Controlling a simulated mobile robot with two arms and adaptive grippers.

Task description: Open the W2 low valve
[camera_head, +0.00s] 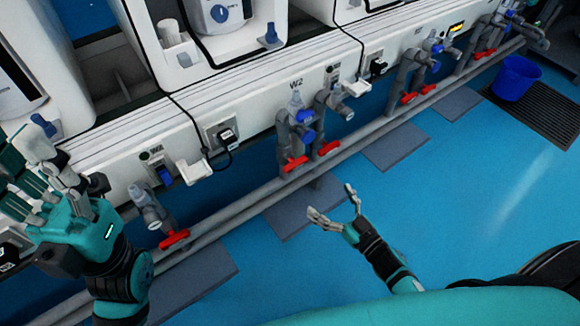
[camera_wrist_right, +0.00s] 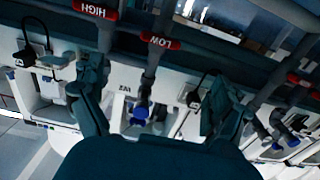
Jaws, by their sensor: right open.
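The W2 low valve has a red lever (camera_head: 296,163) on a grey pipe under the W2 label in the head view. In the right wrist view, which is upside down, its red lever (camera_wrist_right: 161,42) reads LOW. A second red lever, the HIGH one (camera_head: 328,148), sits just to its right in the head view. My right gripper (camera_head: 331,203) is open and empty, in front of and apart from the levers. In the wrist view the LOW lever lies beyond the gap between its fingers (camera_wrist_right: 155,90). My left gripper (camera_head: 25,180) is at the far left; its opening is unclear.
A long grey pipe (camera_head: 245,213) runs along the white bench front, with other red levers (camera_head: 174,239) along it. Cables and a plug (camera_head: 226,136) hang on the panel. A blue bucket (camera_head: 515,78) stands at the right. The blue floor in front is mostly clear.

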